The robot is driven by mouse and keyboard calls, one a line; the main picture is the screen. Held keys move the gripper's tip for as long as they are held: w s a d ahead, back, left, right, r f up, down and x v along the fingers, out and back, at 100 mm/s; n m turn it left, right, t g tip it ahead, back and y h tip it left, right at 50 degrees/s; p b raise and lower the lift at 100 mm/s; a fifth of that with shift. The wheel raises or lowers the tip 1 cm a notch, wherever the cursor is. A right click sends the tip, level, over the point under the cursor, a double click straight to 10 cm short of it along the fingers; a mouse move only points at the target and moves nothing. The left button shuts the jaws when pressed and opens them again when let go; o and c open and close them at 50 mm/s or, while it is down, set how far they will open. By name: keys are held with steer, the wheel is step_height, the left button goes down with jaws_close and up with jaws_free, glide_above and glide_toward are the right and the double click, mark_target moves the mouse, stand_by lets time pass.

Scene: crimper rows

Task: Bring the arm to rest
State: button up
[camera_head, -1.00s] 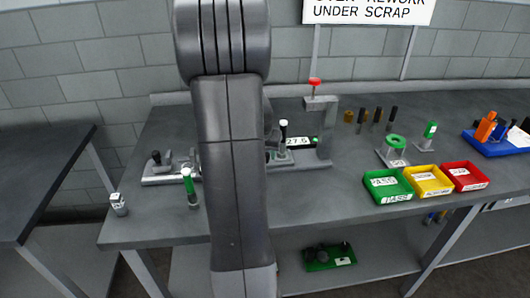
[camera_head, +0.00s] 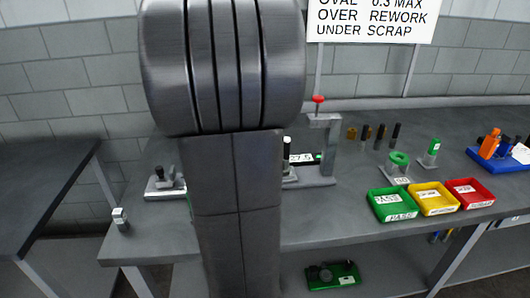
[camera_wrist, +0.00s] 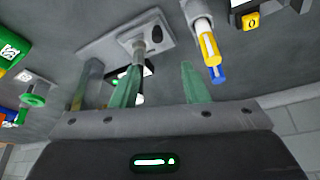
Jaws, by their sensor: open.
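My arm stands upright across the middle of the head view and hides part of the bench (camera_head: 330,215). My gripper (camera_wrist: 160,82) shows in the wrist view with its two greenish fingers apart. I see nothing held between them. Beyond the fingers is a grey fixture (camera_wrist: 125,38) with a dark upright post, apart from the fingertips as far as I can tell. My gripper itself is not visible in the head view.
Green (camera_head: 392,205), yellow (camera_head: 433,199) and red (camera_head: 470,193) bins line the bench front. A red-topped grey stand (camera_head: 325,140) is just right of my arm. A blue tray (camera_head: 490,160) is far right. A yellow-and-blue piece (camera_wrist: 208,50) shows in the wrist view.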

steer(key=shift+r, duration=0.15)
steer(key=x, duration=1.4)
steer(key=shift+d+r+p, duration=0.1)
steer(key=shift+d+p, duration=0.2)
steer(key=shift+s, duration=0.1)
